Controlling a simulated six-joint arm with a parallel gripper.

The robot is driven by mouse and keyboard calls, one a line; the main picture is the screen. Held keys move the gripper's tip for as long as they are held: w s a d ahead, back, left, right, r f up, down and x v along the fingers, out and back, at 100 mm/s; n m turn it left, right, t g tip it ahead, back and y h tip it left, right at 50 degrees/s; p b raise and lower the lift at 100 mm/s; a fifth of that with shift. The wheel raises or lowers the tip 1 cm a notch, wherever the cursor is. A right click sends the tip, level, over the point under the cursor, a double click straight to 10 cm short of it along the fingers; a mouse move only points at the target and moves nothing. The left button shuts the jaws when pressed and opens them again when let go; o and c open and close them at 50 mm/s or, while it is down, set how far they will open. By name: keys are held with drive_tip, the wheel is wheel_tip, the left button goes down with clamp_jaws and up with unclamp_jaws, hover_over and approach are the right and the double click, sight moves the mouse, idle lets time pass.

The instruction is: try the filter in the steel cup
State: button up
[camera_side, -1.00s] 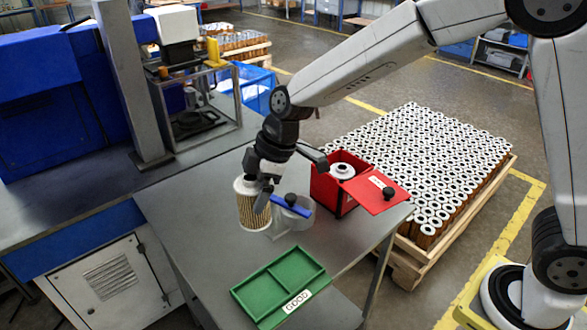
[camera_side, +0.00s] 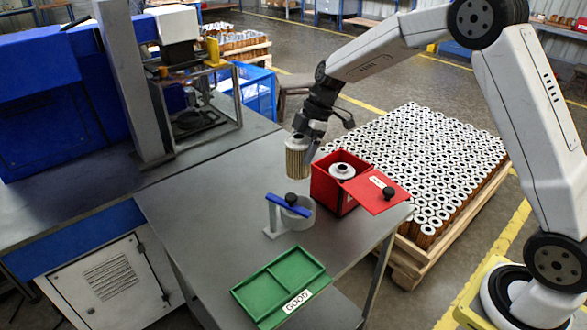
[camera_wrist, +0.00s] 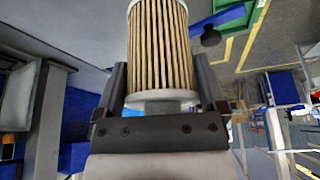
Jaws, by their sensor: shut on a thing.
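A pleated tan filter (camera_side: 297,160) with white end caps hangs in my gripper (camera_side: 306,136), above the table and left of the red box. In the wrist view the filter (camera_wrist: 160,45) fills the top middle, and my gripper (camera_wrist: 163,108) is shut on its end. The steel cup (camera_side: 299,213) stands on the table in front of and below the filter, apart from it. A blue bar (camera_side: 284,204) with a black knob (camera_side: 291,199) lies across the cup's top. Whether anything is inside the cup is hidden.
A red box (camera_side: 325,190) holds another filter (camera_side: 342,171); its red flap (camera_side: 376,192) with a black knob lies to the right. A green tray (camera_side: 254,288) marked GOOD sits empty in front. A pallet (camera_side: 447,250) of many filters stands right. The table's left part is clear.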

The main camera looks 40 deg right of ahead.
sight(302, 178)
wheel_tip(302, 178, down, 6)
drive_tip(key=shift+f, duration=0.2)
idle(0.3)
drive_tip(key=shift+f, duration=1.5)
drive_tip(key=shift+f, duration=0.55)
idle(1.2)
drive_tip(key=o, duration=1)
drive_tip(key=shift+r, duration=0.2)
drive_tip(key=shift+r, duration=0.35)
